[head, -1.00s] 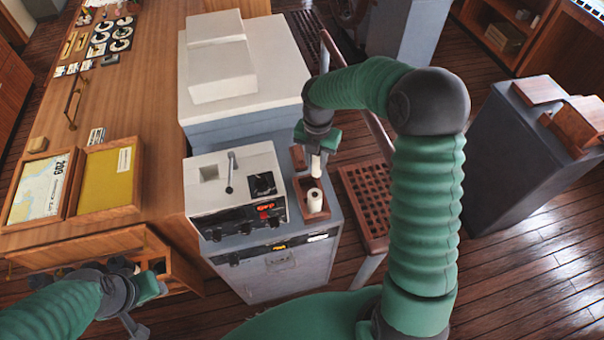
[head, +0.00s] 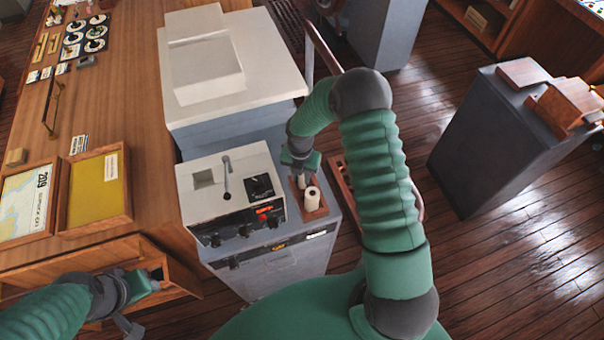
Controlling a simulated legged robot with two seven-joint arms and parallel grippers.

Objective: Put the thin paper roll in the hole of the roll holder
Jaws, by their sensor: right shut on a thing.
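The roll holder (head: 322,212) is a small brown wooden tray on the grey cabinet top, right of the white instrument. A white paper roll (head: 312,199) stands upright in its near part. My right gripper (head: 302,172) is shut on the thin paper roll (head: 303,183), a narrow white cylinder, and holds it upright over the holder's far part, behind the standing roll. The hole and the roll's lower end are hidden, so I cannot tell whether it is in. My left gripper (head: 146,301) is at the lower left, away from the holder; its jaw opening is unclear.
The white instrument (head: 215,180) with a lever stands close left of the holder. A large white-topped unit (head: 270,85) rises behind. The wooden counter (head: 110,130) with framed charts lies left. A wooden grating (head: 340,180) is partly hidden behind my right arm.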

